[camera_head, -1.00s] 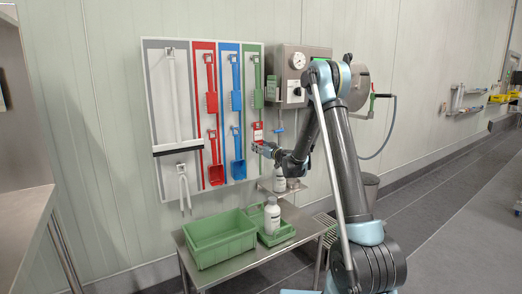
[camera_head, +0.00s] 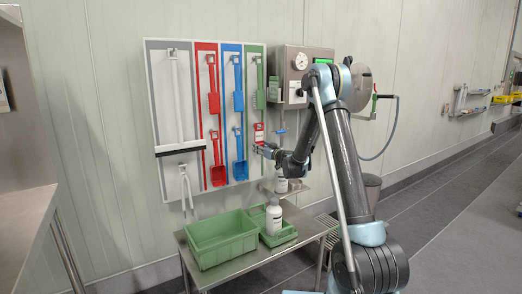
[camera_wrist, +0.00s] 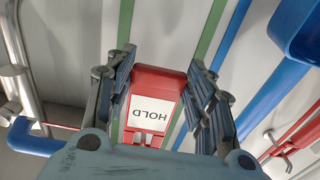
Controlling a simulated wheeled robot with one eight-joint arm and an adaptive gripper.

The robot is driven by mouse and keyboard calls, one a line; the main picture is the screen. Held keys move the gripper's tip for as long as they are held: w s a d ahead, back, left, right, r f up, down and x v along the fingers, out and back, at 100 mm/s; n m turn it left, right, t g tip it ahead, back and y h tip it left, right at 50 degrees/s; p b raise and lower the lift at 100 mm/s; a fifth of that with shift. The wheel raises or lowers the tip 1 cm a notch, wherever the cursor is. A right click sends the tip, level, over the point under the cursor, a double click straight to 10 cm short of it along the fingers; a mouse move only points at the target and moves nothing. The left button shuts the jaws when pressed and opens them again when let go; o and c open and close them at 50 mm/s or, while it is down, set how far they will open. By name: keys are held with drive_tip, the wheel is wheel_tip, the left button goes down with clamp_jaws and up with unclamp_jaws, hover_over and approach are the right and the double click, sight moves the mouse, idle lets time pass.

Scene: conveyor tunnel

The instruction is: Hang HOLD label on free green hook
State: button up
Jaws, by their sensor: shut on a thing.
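The HOLD label is a red tag with a white panel; it shows in the wrist view (camera_wrist: 150,112) between my fingers, its text upside down. My gripper (camera_wrist: 161,68) is shut on the label, one finger at each side. In the head view, the label (camera_head: 259,134) is upright in front of the lower part of the board's green strip (camera_head: 253,164), just above my gripper (camera_head: 262,147). A green brush (camera_head: 260,92) hangs at the top of that strip. I cannot make out the free green hook, nor whether the label touches it.
Red tools (camera_head: 213,90) and blue tools (camera_head: 238,92) hang just left of the green strip. A steel control box (camera_head: 299,75) is close on the right. Below, a steel table (camera_head: 258,256) carries green bins (camera_head: 221,240) and a white bottle (camera_head: 273,218).

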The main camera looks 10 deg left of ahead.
drive_tip(key=shift+f, duration=0.7)
drive_tip(key=o, duration=1.6)
drive_tip(key=shift+s+d, duration=0.1)
drive_tip(key=v, duration=1.1)
drive_tip(key=shift+s+d, duration=0.2)
drive_tip(key=shift+d, duration=0.1)
